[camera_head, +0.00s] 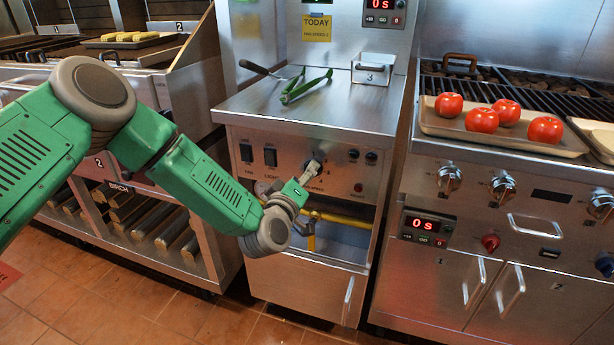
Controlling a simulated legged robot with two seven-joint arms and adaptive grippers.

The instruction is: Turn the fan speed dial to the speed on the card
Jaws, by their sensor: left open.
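The yellow card (317,27) is fixed to the upper steel panel at top centre. Its top line reads TODAY; the smaller line below seems to read fan speed 2. The steel control panel (280,172) below the counter carries two black switches, marked FAN (246,153) and LIGHT (270,157), and small round black knobs (371,158) on the right. My left gripper (311,171) is open at the middle of this panel. It covers the spot where the fan speed dial seems to be, so the dial's pointer and any contact cannot be made out. My right gripper is out of view.
Green-handled tongs (304,86) and a small steel bin marked 3 (372,71) are on the counter above. A tray of tomatoes (450,126) sits on the right grill. A yellow bar (340,218) crosses the opening below the panel.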

